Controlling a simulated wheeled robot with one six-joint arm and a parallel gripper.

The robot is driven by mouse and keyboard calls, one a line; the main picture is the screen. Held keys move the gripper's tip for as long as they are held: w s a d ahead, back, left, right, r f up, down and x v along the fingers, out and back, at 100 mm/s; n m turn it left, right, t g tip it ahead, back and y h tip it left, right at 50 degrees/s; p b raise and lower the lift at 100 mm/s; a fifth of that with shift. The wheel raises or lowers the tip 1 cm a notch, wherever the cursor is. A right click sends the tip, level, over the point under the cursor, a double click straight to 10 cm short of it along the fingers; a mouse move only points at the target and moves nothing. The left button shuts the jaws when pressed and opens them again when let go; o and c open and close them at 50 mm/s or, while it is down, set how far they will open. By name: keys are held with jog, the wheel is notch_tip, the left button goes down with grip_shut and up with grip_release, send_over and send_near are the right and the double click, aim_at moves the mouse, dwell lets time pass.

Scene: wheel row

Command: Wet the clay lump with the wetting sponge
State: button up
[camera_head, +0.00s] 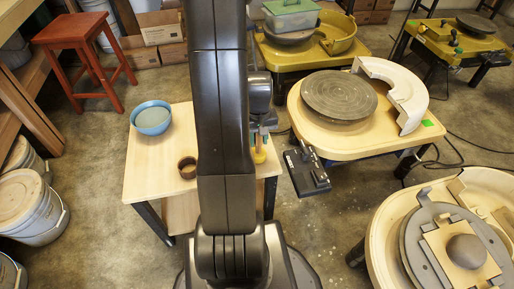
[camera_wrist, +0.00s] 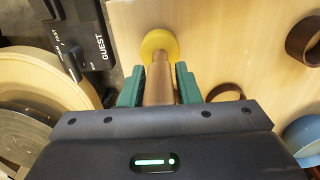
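The wetting sponge, a yellow round pad (camera_head: 259,156) on a brown handle, is at the right side of the small wooden table. In the wrist view its yellow pad (camera_wrist: 160,45) is beyond the fingertips and the handle runs between them. My gripper (camera_wrist: 160,80) has its green fingers on both sides of the handle, with narrow gaps at the tips, and looks open. In the head view my gripper (camera_head: 260,138) is partly hidden by my arm. The clay lump (camera_head: 466,251), a grey-brown dome, sits on a square board on a wheel at the lower right.
A blue bowl (camera_head: 167,128) of greyish water and a brown ring-like cup (camera_head: 187,168) stand on the small table (camera_head: 150,180). An empty wheel (camera_head: 338,95) with a white splash guard (camera_head: 405,95) stands right of it. A red stool (camera_head: 75,35) and white buckets are left.

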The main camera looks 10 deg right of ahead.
grip_shut()
jog(key=shift+r+p, duration=2.75)
jog(key=shift+r, duration=0.8)
jog(key=shift+w, duration=0.1)
jog(key=w+a+r, duration=0.4)
jog(key=w+a, duration=0.8)
jog(key=r+p, duration=0.1)
jog(key=p, duration=0.4)
jog(key=s+r+p, duration=0.1)
jog(key=r+p, duration=0.1)
jog(key=p, duration=0.3)
jog(key=s+r+p, duration=0.1)
jog(key=r+p, duration=0.1)
jog(key=p, duration=0.4)
jog(key=shift+s+a+r, duration=0.1)
jog(key=shift+a+r, duration=0.1)
jog(key=shift+r, duration=0.05)
jog(key=shift+f, duration=0.15)
